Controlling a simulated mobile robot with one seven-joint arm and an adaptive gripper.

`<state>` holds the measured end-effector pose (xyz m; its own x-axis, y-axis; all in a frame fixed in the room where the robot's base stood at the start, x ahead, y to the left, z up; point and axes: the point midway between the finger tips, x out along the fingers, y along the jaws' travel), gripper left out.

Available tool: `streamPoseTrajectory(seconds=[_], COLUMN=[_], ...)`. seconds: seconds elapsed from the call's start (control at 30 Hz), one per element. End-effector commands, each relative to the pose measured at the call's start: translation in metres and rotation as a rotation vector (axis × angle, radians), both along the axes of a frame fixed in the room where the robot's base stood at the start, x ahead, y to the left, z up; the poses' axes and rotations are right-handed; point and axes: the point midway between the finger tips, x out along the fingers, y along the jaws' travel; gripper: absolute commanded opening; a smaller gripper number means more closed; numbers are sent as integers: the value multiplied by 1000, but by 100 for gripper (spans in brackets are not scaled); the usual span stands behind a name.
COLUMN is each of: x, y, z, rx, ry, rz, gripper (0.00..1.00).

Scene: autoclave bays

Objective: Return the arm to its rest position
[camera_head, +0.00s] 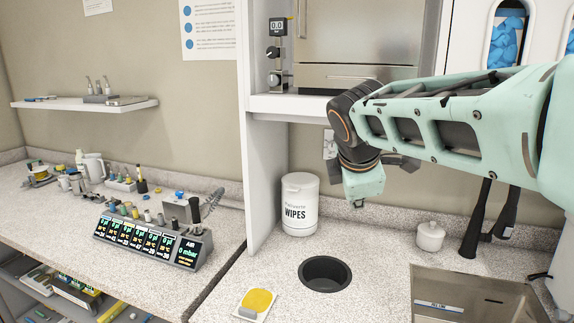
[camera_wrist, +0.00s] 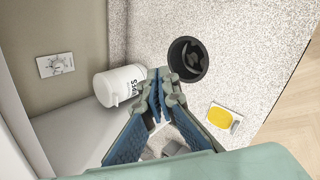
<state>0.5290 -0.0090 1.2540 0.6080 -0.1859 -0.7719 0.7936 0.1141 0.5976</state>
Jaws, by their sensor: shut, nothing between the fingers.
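My pale green arm reaches in from the right in the head view, bent at a dark joint in front of the metal-fronted unit (camera_head: 360,40). Its end hangs above the counter, and the fingers are mostly hidden there. In the wrist view my gripper (camera_wrist: 160,76) has its blue-padded fingers together at the tips, with nothing between them. The white wipes tub (camera_head: 300,212) stands below and left of the wrist in the head view. In the wrist view the tub (camera_wrist: 118,86) appears beside the fingertips; touching cannot be told.
A round dark opening (camera_head: 325,272) is in the counter, with a yellow pad (camera_head: 257,301) near it. A small white lidded jar (camera_head: 430,236) and a metal tray (camera_head: 470,295) are at right. The left bench holds a display panel (camera_head: 150,243) and several bottles.

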Motion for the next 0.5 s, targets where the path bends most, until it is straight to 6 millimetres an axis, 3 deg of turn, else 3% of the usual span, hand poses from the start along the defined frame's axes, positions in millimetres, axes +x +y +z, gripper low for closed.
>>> streamPoseTrajectory(seconds=[0.2, 0.5], x=[-78, -188], y=[-14, -3], z=[-8, -26], rx=[383, 837], ry=[18, 12], rz=[-361, -951], gripper=[0, 0])
